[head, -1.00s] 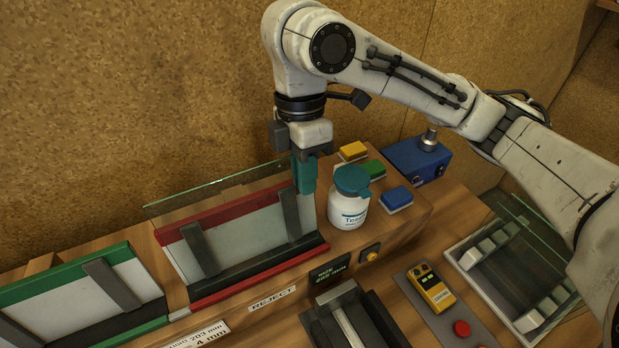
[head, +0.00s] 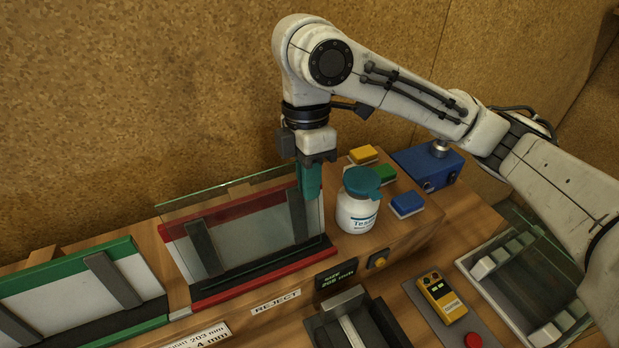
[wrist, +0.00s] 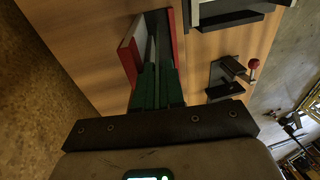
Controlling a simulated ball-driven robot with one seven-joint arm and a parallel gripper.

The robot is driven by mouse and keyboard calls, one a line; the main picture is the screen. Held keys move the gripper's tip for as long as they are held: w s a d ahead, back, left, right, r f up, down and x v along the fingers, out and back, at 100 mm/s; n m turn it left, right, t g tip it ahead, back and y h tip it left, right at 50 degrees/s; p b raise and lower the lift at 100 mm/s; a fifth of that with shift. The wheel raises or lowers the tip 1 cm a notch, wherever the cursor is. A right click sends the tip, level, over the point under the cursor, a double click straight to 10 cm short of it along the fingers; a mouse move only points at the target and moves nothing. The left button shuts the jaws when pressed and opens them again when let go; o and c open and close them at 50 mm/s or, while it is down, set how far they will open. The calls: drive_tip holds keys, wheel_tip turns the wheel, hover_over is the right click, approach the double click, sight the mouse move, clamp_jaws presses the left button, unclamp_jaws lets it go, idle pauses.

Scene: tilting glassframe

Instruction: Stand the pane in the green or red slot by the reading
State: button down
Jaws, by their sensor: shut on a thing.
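My gripper (head: 309,180), with teal fingers, is shut on the right end of the clear glass pane (head: 225,187). The pane is nearly upright at the red slot (head: 215,292), its top edge above the red top rail. I cannot tell whether its lower edge is seated. In the wrist view, my gripper (wrist: 157,70) reaches down beside the red-edged slot (wrist: 128,60). The green slot (head: 75,265) is at the left and looks empty. The small dark display (head: 337,275) seems to read a size near 205 mm; its digits are hard to read.
A white bottle with a teal lid (head: 358,200) stands close right of my gripper. A REJECT label (head: 276,302) lies before the red slot. A pane rack (head: 530,270) is at right.

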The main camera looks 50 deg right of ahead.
drive_tip(key=shift+w+d+f, duration=0.1)
drive_tip(key=shift+f, duration=0.1)
drive_tip(key=c, duration=1.4)
unclamp_jaws()
drive_tip(key=shift+o, duration=0.7)
drive_tip(key=shift+r, duration=0.1)
drive_tip(key=shift+o, duration=0.5)
wheel_tip(320, 180, up, 9)
drive_tip(key=w+d, duration=0.1)
drive_tip(key=shift+w+r, duration=0.15)
drive_tip(key=shift+r, duration=0.75)
